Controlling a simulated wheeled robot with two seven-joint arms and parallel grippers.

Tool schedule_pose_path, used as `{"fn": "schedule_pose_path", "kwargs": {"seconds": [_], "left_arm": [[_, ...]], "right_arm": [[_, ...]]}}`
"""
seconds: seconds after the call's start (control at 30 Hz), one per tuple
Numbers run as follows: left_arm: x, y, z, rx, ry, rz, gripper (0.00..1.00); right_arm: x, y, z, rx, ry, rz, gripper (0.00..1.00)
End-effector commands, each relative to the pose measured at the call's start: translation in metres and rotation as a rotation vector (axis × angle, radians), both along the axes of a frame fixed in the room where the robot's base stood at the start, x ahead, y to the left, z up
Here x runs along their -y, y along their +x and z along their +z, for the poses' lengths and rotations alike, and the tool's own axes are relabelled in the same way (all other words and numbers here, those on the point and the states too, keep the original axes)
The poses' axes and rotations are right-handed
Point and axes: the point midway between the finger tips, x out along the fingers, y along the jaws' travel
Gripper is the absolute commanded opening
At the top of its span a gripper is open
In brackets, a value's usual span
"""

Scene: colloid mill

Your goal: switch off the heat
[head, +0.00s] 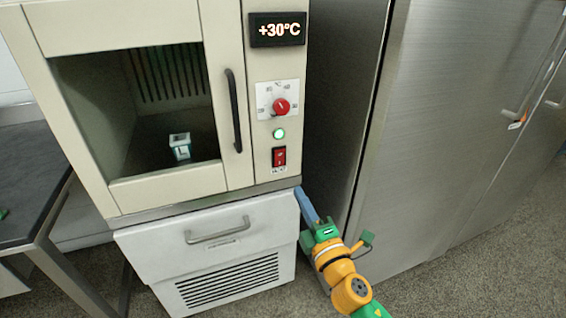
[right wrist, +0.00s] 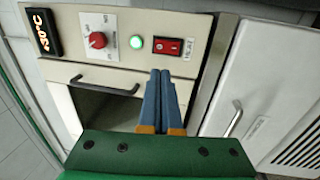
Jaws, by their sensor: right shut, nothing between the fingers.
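The red heat switch (head: 279,157) is a rocker on the lower part of the oven's control panel. It also shows in the right wrist view (right wrist: 168,46), with the word HEAT beside it. A green lamp (head: 279,134) above it is lit. The red temperature knob (head: 281,106) sits higher, and the display (head: 277,29) reads +30°C. My right gripper (head: 303,197) is below and right of the switch, near the oven's lower right corner. Its blue fingers (right wrist: 161,80) are together and empty, pointing toward the panel and apart from the switch. My left gripper is not in view.
The oven door window (head: 130,185) has a black handle (head: 234,110); a small white-and-teal container (head: 180,147) stands inside. Below is a white drawer unit with a metal handle (head: 217,231). A steel cabinet (head: 450,110) stands at the right. A dark table (head: 25,190) is at the left.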

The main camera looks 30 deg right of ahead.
Motion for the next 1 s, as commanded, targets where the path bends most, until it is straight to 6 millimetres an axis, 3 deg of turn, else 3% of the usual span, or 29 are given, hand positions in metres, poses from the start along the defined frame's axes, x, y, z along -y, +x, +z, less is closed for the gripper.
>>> {"fn": "schedule_pose_path", "kwargs": {"seconds": [0.3, 0.5, 0.7, 1.0], "left_arm": [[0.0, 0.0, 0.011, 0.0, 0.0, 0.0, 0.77], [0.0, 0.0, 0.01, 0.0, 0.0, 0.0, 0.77], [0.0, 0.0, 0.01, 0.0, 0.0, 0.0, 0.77], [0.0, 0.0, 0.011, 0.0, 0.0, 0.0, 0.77]], "right_arm": [[0.017, 0.067, 0.013, 0.002, 0.0, -0.001, 0.0], [0.024, 0.1, 0.017, 0.001, 0.0, -0.001, 0.0], [0.028, 0.113, 0.019, 0.0, 0.001, -0.001, 0.0], [0.028, 0.114, 0.019, -0.002, 0.001, 0.0, 0.0]]}}
